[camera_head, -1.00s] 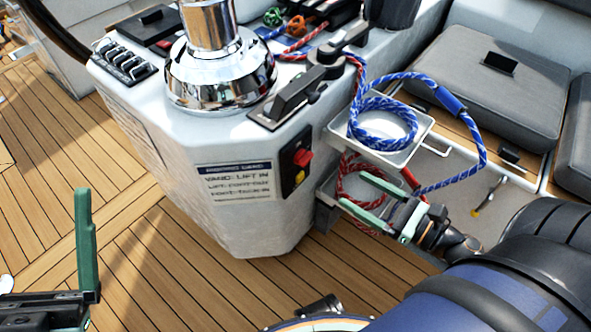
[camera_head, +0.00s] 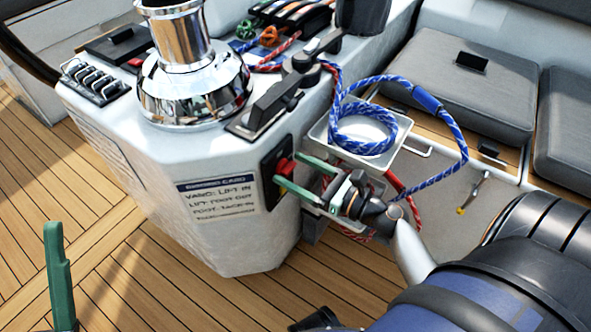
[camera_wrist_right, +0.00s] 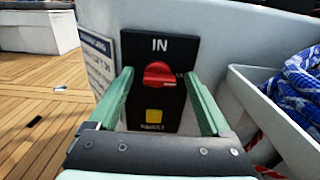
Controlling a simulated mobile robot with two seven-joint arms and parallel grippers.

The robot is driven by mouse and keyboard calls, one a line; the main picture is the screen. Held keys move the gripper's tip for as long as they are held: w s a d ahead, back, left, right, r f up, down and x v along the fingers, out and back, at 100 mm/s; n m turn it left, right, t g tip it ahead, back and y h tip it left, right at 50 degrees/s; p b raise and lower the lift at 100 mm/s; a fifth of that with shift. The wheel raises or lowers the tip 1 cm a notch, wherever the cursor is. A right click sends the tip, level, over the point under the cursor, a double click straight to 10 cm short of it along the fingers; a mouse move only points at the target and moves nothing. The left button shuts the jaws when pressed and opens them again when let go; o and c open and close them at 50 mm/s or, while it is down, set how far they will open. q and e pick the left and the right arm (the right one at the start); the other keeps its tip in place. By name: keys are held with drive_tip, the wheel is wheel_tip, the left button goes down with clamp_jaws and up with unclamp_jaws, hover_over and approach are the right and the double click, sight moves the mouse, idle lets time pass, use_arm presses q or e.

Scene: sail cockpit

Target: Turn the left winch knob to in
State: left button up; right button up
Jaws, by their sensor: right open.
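The winch knob (camera_wrist_right: 158,76) is red and sits on a black panel (camera_wrist_right: 137,52) on the side of the white console. The word IN stands above it and a yellow square (camera_wrist_right: 153,115) below it. The knob's ridge looks roughly crosswise; exactly where it points is hard to tell. In the head view the knob (camera_head: 284,168) is partly behind my right gripper's fingers. My right gripper (camera_wrist_right: 159,73) is open, its green fingers to either side of the knob with gaps showing. One green finger of my left gripper (camera_head: 57,275) shows at bottom left, apart from the console.
A printed card (camera_head: 222,196) is beside the panel. A white tray (camera_head: 395,158) with coiled blue rope is close to the right of my right gripper. A chrome winch (camera_head: 190,85) and black levers top the console. Wooden deck is clear at left.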

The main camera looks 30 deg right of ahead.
drive_tip(key=shift+w, duration=0.1)
drive_tip(key=shift+c, duration=0.3)
clamp_jaws()
idle(0.4)
